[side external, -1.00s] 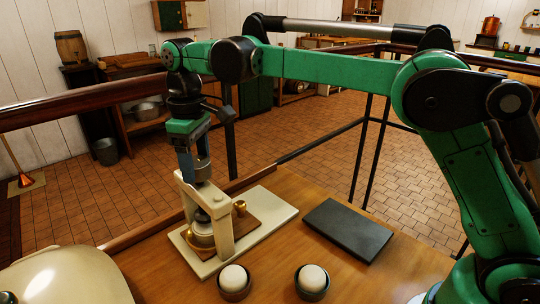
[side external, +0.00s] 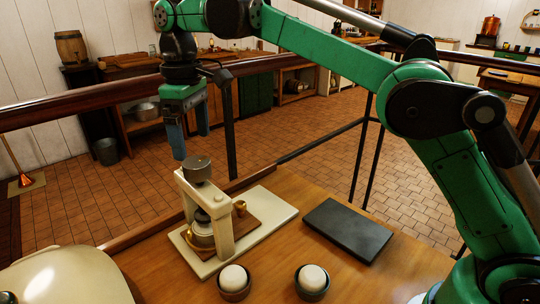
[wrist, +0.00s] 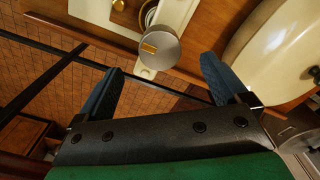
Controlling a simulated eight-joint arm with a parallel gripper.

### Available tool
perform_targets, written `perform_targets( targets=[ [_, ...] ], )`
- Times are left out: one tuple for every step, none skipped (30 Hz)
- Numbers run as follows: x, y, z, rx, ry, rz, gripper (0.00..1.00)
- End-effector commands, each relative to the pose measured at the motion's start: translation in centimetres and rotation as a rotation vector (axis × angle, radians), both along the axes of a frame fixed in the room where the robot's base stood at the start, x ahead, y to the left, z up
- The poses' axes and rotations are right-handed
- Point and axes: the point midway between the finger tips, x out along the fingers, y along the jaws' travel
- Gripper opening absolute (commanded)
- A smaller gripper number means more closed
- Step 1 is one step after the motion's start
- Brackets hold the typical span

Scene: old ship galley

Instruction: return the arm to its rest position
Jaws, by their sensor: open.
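My gripper (side external: 190,142) is open and empty, raised above the cream press-like stand on the table. Its two blue fingers are spread wide, and they also show in the wrist view (wrist: 165,85). The cream stand (side external: 222,228) is upright on a pale board. A grey metal cylinder (side external: 197,169) sits on top of its arch, just below my fingertips and apart from them. In the wrist view the cylinder (wrist: 159,47) lies beyond the fingers.
A dark slab (side external: 347,229) lies right of the stand. Two dark cups with white round contents (side external: 234,280) (side external: 312,280) stand at the front. A cream rounded body (side external: 65,275) is at front left. A railing (side external: 80,107) runs behind the table.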

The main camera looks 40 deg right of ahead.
Motion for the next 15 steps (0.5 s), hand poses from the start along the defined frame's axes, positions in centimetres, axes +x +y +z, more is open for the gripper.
perform_targets(
  targets=[
    [-0.02, 0.00, 0.28, 0.000, 0.000, 0.000, 0.93],
    [-0.04, -0.01, 0.42, 0.000, 0.000, 0.000, 0.93],
    [-0.05, -0.01, 0.54, 0.000, 0.000, 0.000, 0.93],
    [-0.06, -0.02, 0.61, 0.000, 0.000, 0.000, 0.93],
    [-0.07, -0.02, 0.66, 0.000, 0.000, 0.000, 0.93],
    [-0.07, -0.01, 0.70, 0.000, 0.000, 0.000, 0.93],
    [-0.08, -0.02, 0.71, 0.000, 0.000, 0.000, 0.93],
    [-0.08, -0.02, 0.71, 0.000, 0.000, 0.000, 0.93],
    [-0.08, -0.02, 0.70, 0.000, 0.000, 0.000, 0.93],
    [-0.08, -0.02, 0.70, 0.000, 0.000, 0.000, 0.93],
    [-0.08, -0.02, 0.70, 0.000, 0.000, 0.000, 0.93],
    [-0.07, -0.01, 0.69, 0.000, 0.000, 0.000, 0.93],
    [-0.08, -0.02, 0.69, 0.000, 0.000, 0.000, 0.93],
    [-0.09, -0.05, 0.71, 0.001, -0.001, -0.001, 0.93],
    [-0.11, -0.14, 0.77, 0.001, -0.004, -0.004, 0.93]
  ],
)
